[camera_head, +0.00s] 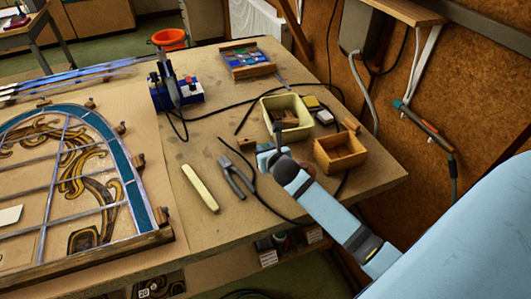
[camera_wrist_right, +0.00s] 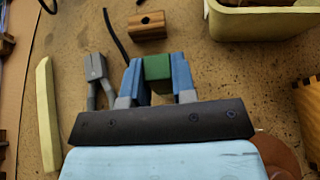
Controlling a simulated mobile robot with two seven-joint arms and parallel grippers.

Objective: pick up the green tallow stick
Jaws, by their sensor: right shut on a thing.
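The green tallow stick (camera_wrist_right: 157,67) shows as a short green block between the two blue fingers of my right gripper (camera_wrist_right: 156,78) in the right wrist view. The fingers press on it from both sides. In the head view my right gripper (camera_head: 268,154) is over the bench, in front of the cream tub; the green stick is too small or hidden to make out there. I cannot tell whether the stick is clear of the bench top. My left gripper is in neither view.
On the bench (camera_head: 205,235) lie a pale yellow stick (camera_head: 200,188) and grey pliers (camera_head: 234,176), left of my gripper. A cream tub (camera_head: 270,112) and a wooden box (camera_head: 340,152) stand behind and right. A leaded panel (camera_head: 140,195) fills the left. Black cables cross the bench.

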